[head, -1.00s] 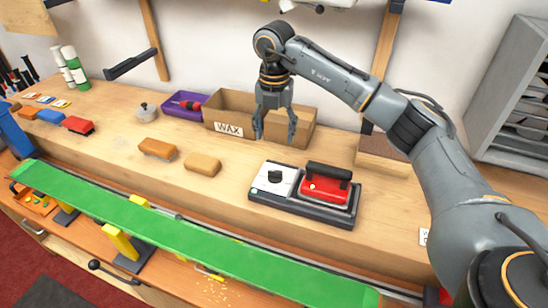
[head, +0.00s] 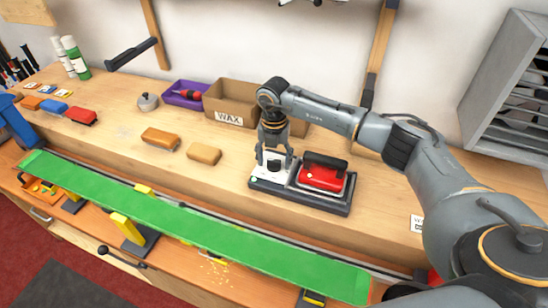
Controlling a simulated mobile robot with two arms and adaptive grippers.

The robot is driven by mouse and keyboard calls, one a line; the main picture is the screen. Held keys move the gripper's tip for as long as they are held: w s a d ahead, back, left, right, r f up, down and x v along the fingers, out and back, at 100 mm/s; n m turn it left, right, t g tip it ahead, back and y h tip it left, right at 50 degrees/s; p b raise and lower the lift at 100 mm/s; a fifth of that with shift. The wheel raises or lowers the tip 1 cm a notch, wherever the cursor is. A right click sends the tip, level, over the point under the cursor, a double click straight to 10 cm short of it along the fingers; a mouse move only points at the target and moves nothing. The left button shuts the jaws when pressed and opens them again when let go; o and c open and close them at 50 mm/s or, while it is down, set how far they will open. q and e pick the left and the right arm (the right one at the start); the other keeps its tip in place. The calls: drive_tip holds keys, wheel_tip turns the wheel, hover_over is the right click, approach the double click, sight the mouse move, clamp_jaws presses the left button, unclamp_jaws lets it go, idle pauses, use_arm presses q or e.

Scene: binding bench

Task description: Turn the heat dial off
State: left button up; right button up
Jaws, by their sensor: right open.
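The heat dial (head: 273,166) is a black knob on the white panel (head: 264,174) at the left of the dark iron station. The red iron (head: 322,175) with its black handle sits in the right part of that station. My right gripper (head: 273,161) is open, pointing down over the dial, with a finger on either side of it. I cannot tell whether the fingers touch the knob. My left gripper is not in view.
A cardboard box marked WAX (head: 229,118) and a purple tray (head: 186,94) stand behind. Orange and tan blocks (head: 204,154) lie to the left. A long green ski or board (head: 180,222) runs along the front. The bench between is clear.

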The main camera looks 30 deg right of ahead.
drive_tip(key=shift+c, duration=1.3)
drive_tip(key=c, duration=0.9)
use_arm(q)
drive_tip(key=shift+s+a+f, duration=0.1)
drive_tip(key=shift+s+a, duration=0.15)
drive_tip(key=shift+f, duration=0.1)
